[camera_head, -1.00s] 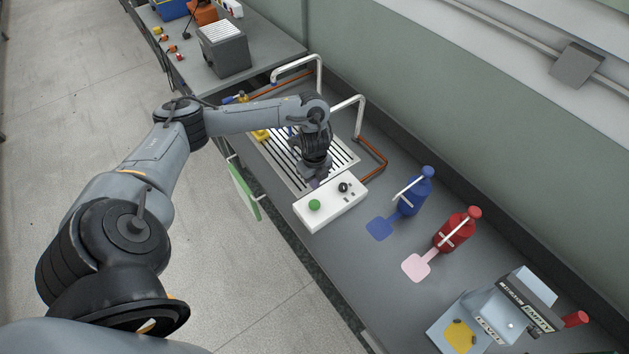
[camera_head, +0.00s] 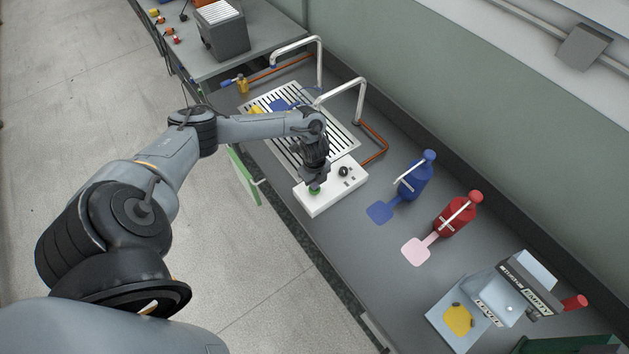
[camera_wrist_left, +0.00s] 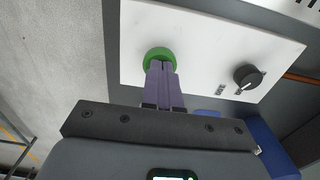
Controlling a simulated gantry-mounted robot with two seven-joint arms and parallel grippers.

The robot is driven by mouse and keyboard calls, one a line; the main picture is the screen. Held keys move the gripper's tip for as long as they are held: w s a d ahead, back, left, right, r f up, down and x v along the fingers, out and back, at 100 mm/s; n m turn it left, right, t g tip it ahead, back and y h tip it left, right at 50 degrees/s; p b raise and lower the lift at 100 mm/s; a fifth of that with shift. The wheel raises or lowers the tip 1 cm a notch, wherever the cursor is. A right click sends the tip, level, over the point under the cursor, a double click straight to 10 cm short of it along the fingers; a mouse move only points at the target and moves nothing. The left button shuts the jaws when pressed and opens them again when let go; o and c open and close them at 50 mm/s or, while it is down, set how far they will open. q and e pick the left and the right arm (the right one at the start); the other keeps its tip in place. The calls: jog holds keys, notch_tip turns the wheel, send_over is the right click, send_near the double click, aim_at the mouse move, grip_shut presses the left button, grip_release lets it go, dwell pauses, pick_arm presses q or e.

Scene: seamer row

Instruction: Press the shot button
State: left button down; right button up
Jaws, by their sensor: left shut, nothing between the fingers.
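The white control box (camera_head: 331,196) sits on the grey bench near its front edge. It carries a round green button (camera_head: 314,191) and a black knob (camera_head: 343,171). My left gripper (camera_head: 314,186) is shut and empty, pointing down over the green button. In the left wrist view the gripper's purple fingertips (camera_wrist_left: 161,66) are closed together and overlap the near side of the green button (camera_wrist_left: 160,52); I cannot tell whether they touch it. The black knob (camera_wrist_left: 247,76) and white box (camera_wrist_left: 200,40) also show there. My right gripper is not in view.
A slotted metal grate (camera_head: 281,98) with bent white pipes (camera_head: 361,99) lies behind the box. A level device (camera_head: 500,300) is farther right. Bare bench lies right of the box.

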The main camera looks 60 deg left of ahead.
pick_arm(q)
notch_tip(320, 180, down, 2)
jog(key=shift+f+b, duration=0.1)
jog(key=shift+b, duration=0.4)
jog(key=shift+r+p, duration=0.6)
jog(key=shift+p, duration=0.1)
notch_tip(320, 180, up, 4)
jog(key=p, duration=0.3)
jog(key=shift+f, duration=0.2)
notch_tip(320, 180, up, 10)
jog(key=shift+f, duration=0.15)
jog(key=shift+w, duration=0.1)
